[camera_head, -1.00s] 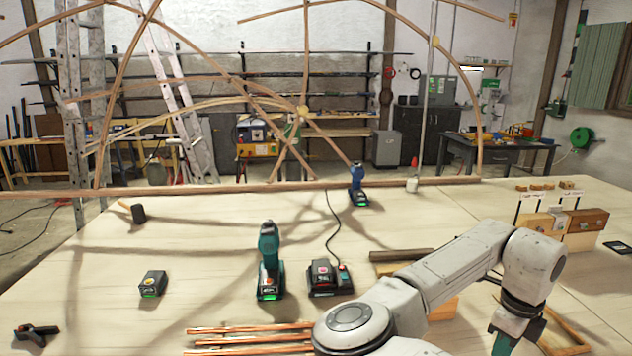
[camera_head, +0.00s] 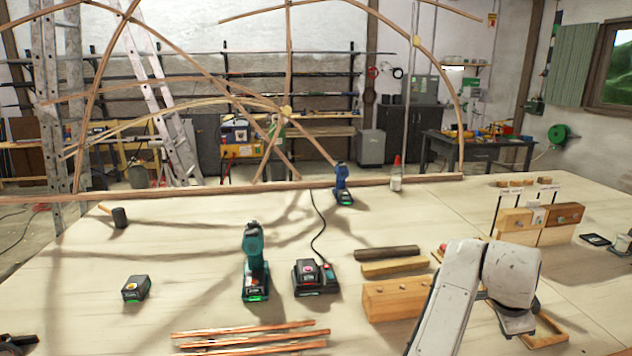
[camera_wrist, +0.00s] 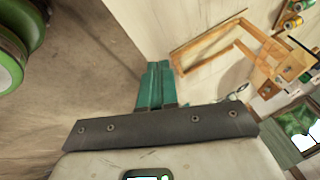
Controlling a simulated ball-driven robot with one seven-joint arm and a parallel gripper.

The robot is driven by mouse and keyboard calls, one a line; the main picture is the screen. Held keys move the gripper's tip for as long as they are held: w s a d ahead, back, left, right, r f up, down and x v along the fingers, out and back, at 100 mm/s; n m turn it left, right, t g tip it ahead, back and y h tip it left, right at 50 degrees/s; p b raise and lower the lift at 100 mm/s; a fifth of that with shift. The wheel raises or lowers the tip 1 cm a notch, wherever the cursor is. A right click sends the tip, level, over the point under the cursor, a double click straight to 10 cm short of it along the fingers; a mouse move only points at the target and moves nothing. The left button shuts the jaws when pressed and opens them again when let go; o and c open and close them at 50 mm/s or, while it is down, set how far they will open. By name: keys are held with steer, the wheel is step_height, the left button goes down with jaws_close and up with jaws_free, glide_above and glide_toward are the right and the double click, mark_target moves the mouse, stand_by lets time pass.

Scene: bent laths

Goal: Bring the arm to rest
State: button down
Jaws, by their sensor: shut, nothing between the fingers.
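My arm (camera_head: 452,298) rises from the bottom edge at the lower right of the head view and bends over the right part of the workbench (camera_head: 180,250). My gripper is out of sight in the head view, hidden behind or below the arm links. In the wrist view the two teal fingers of my gripper (camera_wrist: 156,84) lie side by side, shut, with nothing between them. The fingers appear beside the edge of a pale surface, and no object touches them.
A drill (camera_head: 256,265), a charger (camera_head: 315,277), a battery (camera_head: 136,288) and copper-coloured rods (camera_head: 250,338) lie on the bench. A wooden block (camera_head: 396,299) is close left of my arm. A wooden frame (camera_wrist: 215,45) shows in the wrist view. The bench's left middle is fairly clear.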

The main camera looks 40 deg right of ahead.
steer(key=w+a+f+n+t, duration=0.1)
steer(key=w+a+f+n, duration=0.1)
steer(key=a+f+n, duration=0.35)
steer(key=w+a+f+n+t, duration=0.1)
steer(key=w+a+f+n, duration=0.15)
steer(key=a+n, duration=0.6)
steer(key=s+a+f+n+y, duration=0.1)
steer(key=s+a+f+n, duration=0.2)
steer(key=a, duration=0.3)
steer(key=s+a+f+n+y, duration=0.2)
steer(key=s+a+f+n, duration=0.1)
steer(key=a, duration=0.4)
steer(key=s+a+f+n+y, duration=0.2)
steer(key=a+f+n, duration=0.3)
steer(key=a+n, duration=0.1)
steer(key=shift+s+a+f+n+g, duration=0.25)
steer(key=shift+s+f+n+g, duration=0.05)
steer(key=shift+s+f, duration=0.1)
